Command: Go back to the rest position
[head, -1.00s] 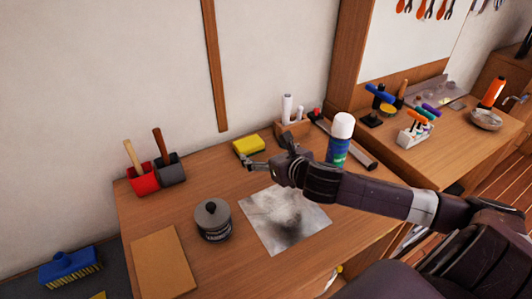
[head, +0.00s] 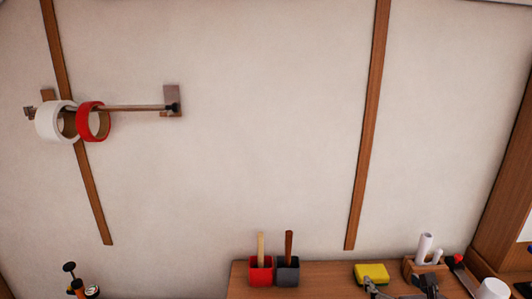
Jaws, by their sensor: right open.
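My right gripper (head: 400,287) shows at the bottom edge toward the right, over the wooden workbench (head: 328,273). Its two fingers are spread and nothing shows between them. The rest of the gripper and its arm are cut off by the picture's edge. A yellow sponge (head: 371,273) lies on the bench just behind the left finger. My left gripper is not in view.
A red holder (head: 261,271) and a grey holder (head: 288,272) with wooden handles stand at the back of the bench. A wooden block with white rolls (head: 424,248) stands at right. White tape (head: 49,121) and red tape (head: 91,121) hang on a wall rod.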

